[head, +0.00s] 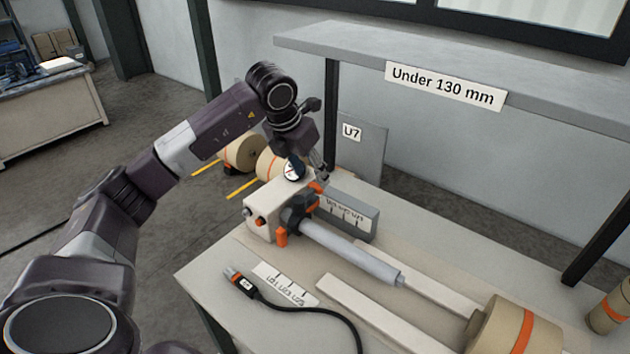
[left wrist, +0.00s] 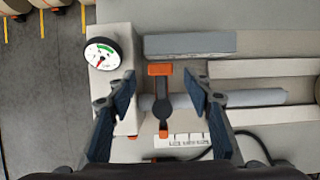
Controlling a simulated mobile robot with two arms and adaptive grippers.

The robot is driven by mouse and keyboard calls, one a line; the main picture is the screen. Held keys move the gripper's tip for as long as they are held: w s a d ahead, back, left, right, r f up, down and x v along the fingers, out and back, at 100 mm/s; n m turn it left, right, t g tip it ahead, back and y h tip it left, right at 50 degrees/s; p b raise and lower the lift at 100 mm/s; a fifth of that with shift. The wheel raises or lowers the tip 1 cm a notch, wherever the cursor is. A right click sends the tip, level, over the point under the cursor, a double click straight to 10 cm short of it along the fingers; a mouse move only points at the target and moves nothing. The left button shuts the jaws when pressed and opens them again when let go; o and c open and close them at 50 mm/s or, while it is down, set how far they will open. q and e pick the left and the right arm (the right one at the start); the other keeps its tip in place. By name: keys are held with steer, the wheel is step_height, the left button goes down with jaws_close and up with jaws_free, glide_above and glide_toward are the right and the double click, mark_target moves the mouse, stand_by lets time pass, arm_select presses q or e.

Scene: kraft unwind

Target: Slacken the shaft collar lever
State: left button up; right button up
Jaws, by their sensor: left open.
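The shaft collar (head: 298,212) is dark and sits around the grey shaft (head: 350,252) beside a cream block (head: 262,218). In the left wrist view its black lever (left wrist: 162,98) points up the picture and ends in a wide orange tip (left wrist: 160,69). Another orange part (left wrist: 163,134) shows at the collar's lower side. My left gripper (left wrist: 160,76) is open, with one finger on each side of the lever and visible gaps to both. In the head view the left gripper (head: 320,172) is above the collar, its fingers partly hidden. My right gripper is not in view.
A round gauge (left wrist: 102,54) stands on the block close to the left finger. A grey labelled block (head: 350,218) lies behind the shaft. A kraft roll (head: 512,326) is at the front right. A black cable (head: 300,308) and a shelf (head: 450,70) are nearby.

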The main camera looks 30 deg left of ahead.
mark_target(316, 185)
arm_select(q)
steer(key=x, duration=0.4)
steer(key=shift+w+f+p, duration=0.1)
steer(key=shift+f+p, duration=0.1)
steer(key=shift+p, duration=0.15)
steer(key=shift+r, duration=0.1)
jaws_close()
